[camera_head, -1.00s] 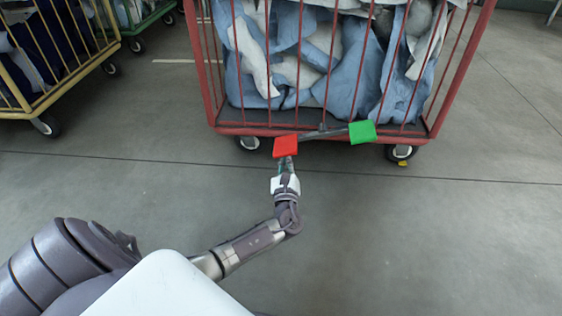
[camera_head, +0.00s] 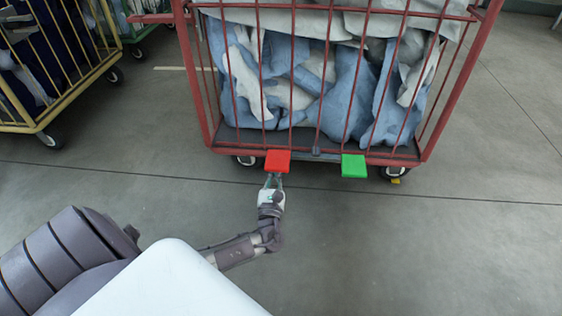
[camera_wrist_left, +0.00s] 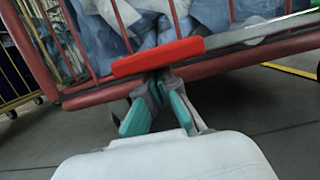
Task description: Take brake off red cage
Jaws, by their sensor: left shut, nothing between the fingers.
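The red cage (camera_head: 203,95) stands ahead with a red pedal (camera_head: 277,161) and a green pedal (camera_head: 354,166) along its lower front edge. In the head view the two pedals sit at nearly the same height. My left gripper (camera_head: 273,180) is shut and empty, just below and in front of the red pedal. In the left wrist view, the fingertips (camera_wrist_left: 158,76) are right under the red pedal (camera_wrist_left: 158,57), and a grey bar (camera_wrist_left: 262,30) runs from it to the right. I cannot tell whether they touch. My right gripper is out of view.
The red cage holds blue and white bags (camera_head: 315,85) and stands on wheels (camera_head: 394,172). A yellow cage (camera_head: 88,82) stands at the left, with a green cage (camera_head: 140,28) behind it. The grey floor to the right is clear.

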